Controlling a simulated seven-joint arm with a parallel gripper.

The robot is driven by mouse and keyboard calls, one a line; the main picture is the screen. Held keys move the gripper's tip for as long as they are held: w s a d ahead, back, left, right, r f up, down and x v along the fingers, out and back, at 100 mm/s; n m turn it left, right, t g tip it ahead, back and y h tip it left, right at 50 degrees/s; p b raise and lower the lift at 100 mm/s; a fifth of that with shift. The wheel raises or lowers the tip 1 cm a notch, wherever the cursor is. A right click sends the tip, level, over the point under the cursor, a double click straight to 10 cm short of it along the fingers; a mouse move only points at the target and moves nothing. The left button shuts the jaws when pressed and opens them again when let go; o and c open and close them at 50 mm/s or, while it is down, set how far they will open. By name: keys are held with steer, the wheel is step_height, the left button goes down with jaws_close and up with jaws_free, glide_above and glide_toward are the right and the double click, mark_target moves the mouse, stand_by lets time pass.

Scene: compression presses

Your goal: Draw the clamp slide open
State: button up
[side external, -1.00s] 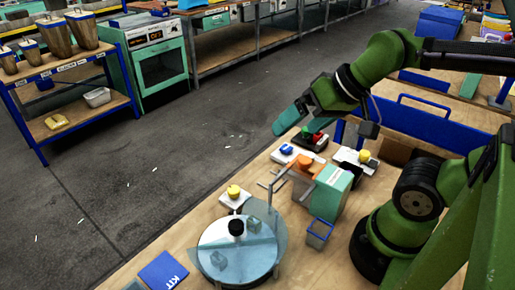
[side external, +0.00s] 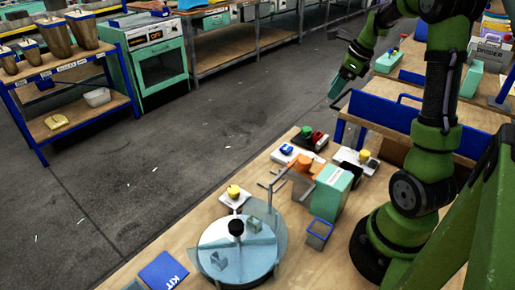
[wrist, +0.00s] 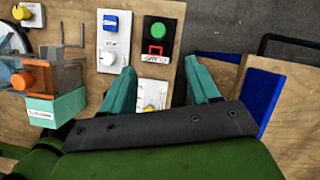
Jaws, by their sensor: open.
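A teal block with a white label (side external: 334,178) stands on the bench, with an orange knob (side external: 301,163) and clear panels beside it. The labelled block (wrist: 50,108) and the orange knob (wrist: 24,80) also show at the left of the wrist view. The label is too small to read, and I cannot tell for sure which part is the clamp slide. My gripper (side external: 338,91) is open and empty, raised beyond the bench's far edge and apart from these parts. Its two teal fingers (wrist: 159,68) are spread in the wrist view.
A black box with a green button (wrist: 158,32) and red guard, a white panel with a blue switch (wrist: 111,22), and a yellow knob (side external: 233,191) are nearby. A round clear-topped station (side external: 240,262) stands in front. A blue-framed rack (side external: 385,112) borders the right.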

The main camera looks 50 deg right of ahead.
mark_target(307, 128)
steer(key=x, duration=1.7)
steer(key=shift+a, duration=0.15)
jaws_close()
